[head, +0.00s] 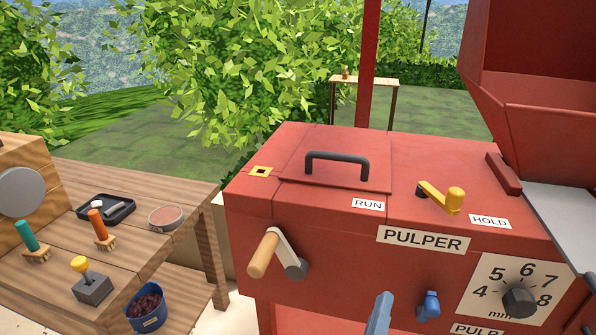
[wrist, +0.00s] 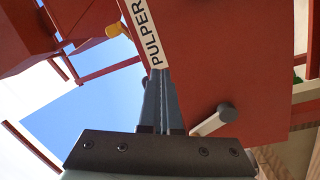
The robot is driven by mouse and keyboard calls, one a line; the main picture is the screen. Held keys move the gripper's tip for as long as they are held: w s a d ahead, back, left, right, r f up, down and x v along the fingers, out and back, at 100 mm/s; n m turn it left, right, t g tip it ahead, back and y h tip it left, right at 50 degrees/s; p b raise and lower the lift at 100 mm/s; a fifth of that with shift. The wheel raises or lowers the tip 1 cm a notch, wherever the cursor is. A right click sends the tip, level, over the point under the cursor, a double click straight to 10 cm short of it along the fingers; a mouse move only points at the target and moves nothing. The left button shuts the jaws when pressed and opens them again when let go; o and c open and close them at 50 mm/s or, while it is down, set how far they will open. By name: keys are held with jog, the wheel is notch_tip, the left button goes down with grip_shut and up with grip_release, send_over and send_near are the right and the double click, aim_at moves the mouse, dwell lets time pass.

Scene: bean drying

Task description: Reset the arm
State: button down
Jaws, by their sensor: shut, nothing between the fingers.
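My gripper (head: 384,298) shows only as blue-grey fingertips at the bottom edge of the head view, in front of the red pulper (head: 330,215). In the wrist view the two fingers (wrist: 161,75) lie together, shut with nothing between them. The rest of my arm is out of the head view. The pulper's front and its PULPER label also show in the wrist view, seen sideways. I cannot tell whether the fingertips touch the pulper.
The pulper carries a wooden-handled crank (head: 266,254), a yellow lever (head: 452,198), a blue knob (head: 428,305) and a black dial (head: 520,302). A red hopper (head: 545,130) rises at right. A wooden bench (head: 150,185) at left holds brushes, a tray and a bowl.

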notch_tip(320, 180, up, 14)
jog(key=w+a+m+t, duration=0.3)
jog(key=m, duration=0.1)
jog(key=s+a+r+m+t+y, duration=0.1)
jog(key=s+a+r+t+y, duration=0.2)
jog(key=r, duration=0.6)
jog(key=s+a+r+m+t+y, duration=0.1)
jog(key=s+a+r+t+y, duration=0.15)
jog(key=r, duration=0.65)
jog(key=s+a+r+m+t+y, duration=0.1)
jog(key=s+a+r+t+y, duration=0.2)
jog(key=r, duration=0.6)
notch_tip(320, 180, up, 22)
jog(key=g+p, duration=0.1)
jog(key=p, duration=2.1)
jog(key=shift+s+a+p, duration=0.35)
